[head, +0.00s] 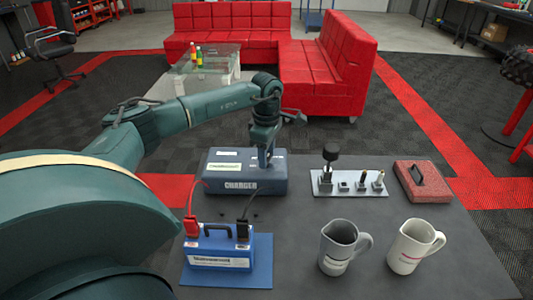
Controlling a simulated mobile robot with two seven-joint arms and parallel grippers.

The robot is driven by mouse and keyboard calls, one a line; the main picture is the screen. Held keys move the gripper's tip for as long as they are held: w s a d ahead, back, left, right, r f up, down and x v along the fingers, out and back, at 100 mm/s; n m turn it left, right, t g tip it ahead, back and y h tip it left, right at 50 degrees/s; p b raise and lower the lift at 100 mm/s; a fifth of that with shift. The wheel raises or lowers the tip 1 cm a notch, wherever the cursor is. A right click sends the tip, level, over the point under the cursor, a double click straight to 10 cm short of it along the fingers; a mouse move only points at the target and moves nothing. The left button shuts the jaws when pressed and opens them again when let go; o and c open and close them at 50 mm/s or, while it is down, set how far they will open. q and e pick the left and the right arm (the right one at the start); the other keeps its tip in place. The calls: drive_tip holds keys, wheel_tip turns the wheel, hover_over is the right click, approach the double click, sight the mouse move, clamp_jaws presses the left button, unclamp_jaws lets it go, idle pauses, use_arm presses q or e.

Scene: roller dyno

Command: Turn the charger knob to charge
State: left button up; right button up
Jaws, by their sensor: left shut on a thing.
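The charger (230,180) is a grey-blue box labelled CHARGER, standing on the dark table. My left gripper (265,160) reaches down from above onto the right part of its top. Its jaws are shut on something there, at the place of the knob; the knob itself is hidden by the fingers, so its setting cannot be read. A blue battery (220,250) stands in front of the charger on a blue mat. A red clamp (191,227) and a black clamp (242,229) sit on its top, with leads running up to the charger. My right gripper is not in view.
Right of the charger are a metal plate (322,188) with several upright tools and a red box (423,188). Two jugs, one grey (338,250) and one white (408,248), stand at the front right. Red sofas (310,65) and a glass table (210,75) are beyond.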

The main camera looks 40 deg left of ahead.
use_arm(q)
drive_tip(key=shift+r, duration=0.1)
drive_tip(key=o, duration=1)
wheel_tip(320, 180, up, 13)
drive_tip(key=shift+r+b, duration=0.1)
drive_tip(key=shift+b, duration=0.2)
